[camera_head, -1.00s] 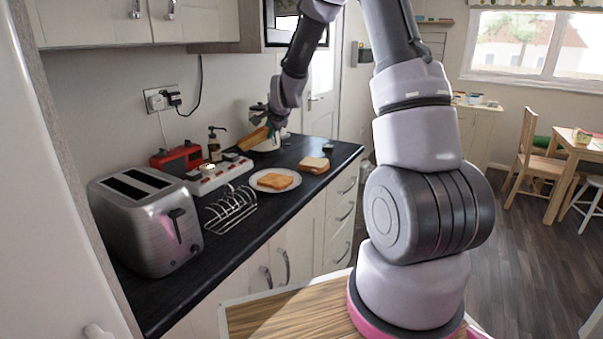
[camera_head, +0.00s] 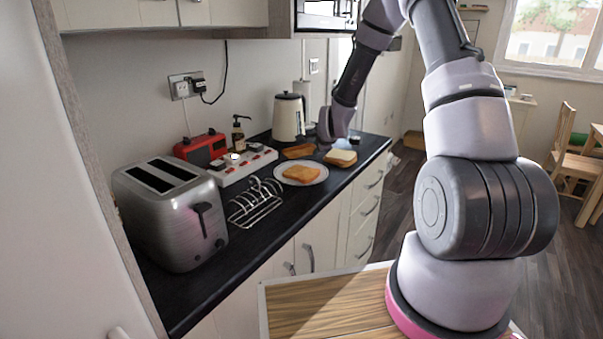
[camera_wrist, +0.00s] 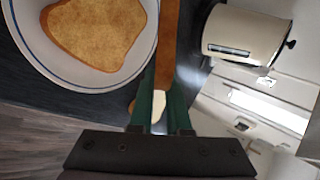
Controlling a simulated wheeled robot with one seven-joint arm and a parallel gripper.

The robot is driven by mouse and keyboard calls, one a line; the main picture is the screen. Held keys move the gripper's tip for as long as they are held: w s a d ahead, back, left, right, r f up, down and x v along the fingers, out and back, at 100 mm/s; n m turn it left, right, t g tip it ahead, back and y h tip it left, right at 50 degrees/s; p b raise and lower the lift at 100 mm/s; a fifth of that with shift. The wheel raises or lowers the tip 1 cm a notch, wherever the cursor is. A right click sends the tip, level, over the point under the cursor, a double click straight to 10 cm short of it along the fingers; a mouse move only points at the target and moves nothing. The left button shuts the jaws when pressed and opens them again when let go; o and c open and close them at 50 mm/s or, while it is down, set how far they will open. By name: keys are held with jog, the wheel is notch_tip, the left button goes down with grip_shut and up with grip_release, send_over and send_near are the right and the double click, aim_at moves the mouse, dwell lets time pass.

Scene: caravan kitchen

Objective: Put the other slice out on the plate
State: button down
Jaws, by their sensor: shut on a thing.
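The white plate (camera_head: 318,179) lies on the dark counter with one toasted slice (camera_head: 300,173) on it. Both show at upper left in the wrist view: the plate (camera_wrist: 72,78) and its slice (camera_wrist: 98,32). My gripper (camera_head: 322,148) is beyond the plate, partly hidden by its own wrist.
Pale bread (camera_head: 341,158) lies right of the plate. A cream kettle (camera_head: 289,117) stands behind. A wire toast rack (camera_head: 257,201), white socket strip (camera_head: 246,165), red appliance (camera_head: 201,148), soap bottle (camera_head: 238,135) and steel toaster (camera_head: 170,213) stand to the left.

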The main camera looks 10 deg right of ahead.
jog(key=shift+f, duration=1)
jog(key=c, duration=1)
grip_release()
jog(key=shift+c, duration=0.2)
jog(key=v, duration=0.8)
jog(key=shift+a, duration=0.1)
